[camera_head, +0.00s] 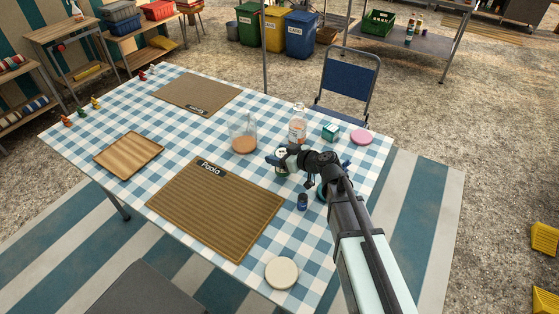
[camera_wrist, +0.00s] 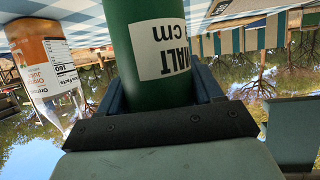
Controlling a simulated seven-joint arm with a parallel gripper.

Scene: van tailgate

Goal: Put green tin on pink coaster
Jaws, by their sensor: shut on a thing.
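My gripper (camera_head: 279,161) is shut on the green tin. In the wrist view the green tin (camera_wrist: 140,85), with a white label reading upside down, stands between the two dark fingers (camera_wrist: 160,95). In the head view the tin (camera_head: 281,153) is small and largely hidden by the gripper, near the middle right of the table. I cannot tell whether its base touches the cloth. The pink coaster (camera_head: 361,137) lies flat and empty at the table's far right corner, right of and beyond the gripper.
Between gripper and coaster stands a teal and white box (camera_head: 330,132). An orange bottle (camera_head: 297,130) and a glass jar (camera_head: 243,135) stand close by. A small dark blue item (camera_head: 303,202) is near my arm. A cream disc (camera_head: 282,273) lies in front. A blue chair (camera_head: 348,83) stands behind.

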